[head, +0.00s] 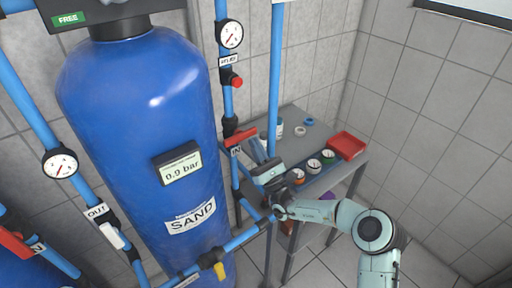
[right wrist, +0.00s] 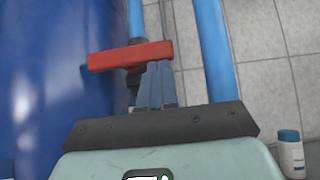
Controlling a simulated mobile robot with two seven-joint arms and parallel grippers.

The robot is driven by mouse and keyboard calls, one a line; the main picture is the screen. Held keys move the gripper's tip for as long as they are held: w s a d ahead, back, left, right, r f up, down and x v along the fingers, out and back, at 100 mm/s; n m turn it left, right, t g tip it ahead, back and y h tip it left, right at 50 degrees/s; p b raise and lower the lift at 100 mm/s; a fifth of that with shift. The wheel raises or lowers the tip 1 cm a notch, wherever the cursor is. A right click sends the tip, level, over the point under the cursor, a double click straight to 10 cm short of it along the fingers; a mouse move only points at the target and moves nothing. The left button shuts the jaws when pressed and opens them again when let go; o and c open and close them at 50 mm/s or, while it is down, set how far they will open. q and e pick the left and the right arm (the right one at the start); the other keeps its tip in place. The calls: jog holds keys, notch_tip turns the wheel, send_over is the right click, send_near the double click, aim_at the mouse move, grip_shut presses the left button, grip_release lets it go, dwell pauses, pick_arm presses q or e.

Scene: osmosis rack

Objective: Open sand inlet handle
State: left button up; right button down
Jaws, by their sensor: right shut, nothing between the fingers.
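The blue tank labelled SAND (head: 140,120) stands left of centre. On the pipe to its right is a red handle (head: 241,137) with an IN label under it; it lies across the pipe. In the right wrist view the red handle (right wrist: 108,61) lies nearly level across the picture, beside the tank. My right gripper (head: 256,147) is shut and empty, with its fingertips close to the right part of the handle. The fingers (right wrist: 156,72) overlap the handle's lower edge in the right wrist view; I cannot tell whether they touch. My left gripper is not in view.
A vertical blue pipe (head: 275,70) passes close to my right gripper. Behind it a grey table (head: 300,125) holds a red tray (head: 346,146), coloured rolls and a white bottle (right wrist: 291,152). Another red handle (head: 14,243) is at the lower left. Floor at right is clear.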

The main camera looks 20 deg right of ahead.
jog(key=shift+d+r+n+g+y, duration=0.15)
jog(key=shift+n+g+y, duration=0.25)
jog(key=shift+n+y, duration=0.4)
jog(key=shift+d+r+n+g+y, duration=0.1)
jog(key=shift+n+g+y, duration=0.3)
jog(key=shift+n+y, duration=0.4)
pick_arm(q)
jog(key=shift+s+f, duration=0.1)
pick_arm(e)
jog(key=shift+w+d+r, duration=0.1)
jog(key=shift+d+r, duration=0.05)
jog(key=shift+r, duration=0.05)
jog(key=shift+w+d+r+h, duration=0.15)
jog(key=shift+d+r+h, duration=0.2)
jog(key=shift+r, duration=0.5)
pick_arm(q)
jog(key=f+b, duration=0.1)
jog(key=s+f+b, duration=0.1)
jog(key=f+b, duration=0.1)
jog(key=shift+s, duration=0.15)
pick_arm(e)
jog(key=v, duration=1.3)
jog(key=shift+f, duration=0.35)
